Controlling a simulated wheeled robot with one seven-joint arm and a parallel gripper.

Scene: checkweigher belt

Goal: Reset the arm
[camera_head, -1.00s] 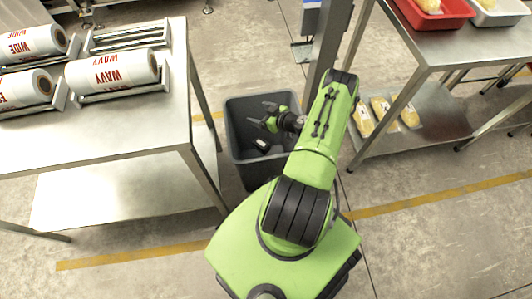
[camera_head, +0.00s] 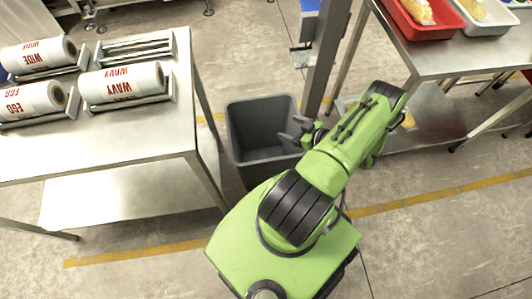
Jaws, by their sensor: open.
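My gripper (camera_head: 292,138) shows at the right rim of a dark grey bin (camera_head: 243,158), partly hidden behind my green arm. Its jaws are open, and I see nothing between them. The bin stands on the floor between two metal tables. The part of its inside that I can see looks empty; its right side is partly covered by my gripper.
The left metal table (camera_head: 130,135) holds several printed rolls (camera_head: 122,83) on metal cradles. The right table (camera_head: 450,58) bears a red tray (camera_head: 416,27) and a white tray (camera_head: 490,32). A grey post (camera_head: 325,60) stands behind the bin. Yellow lines mark the floor.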

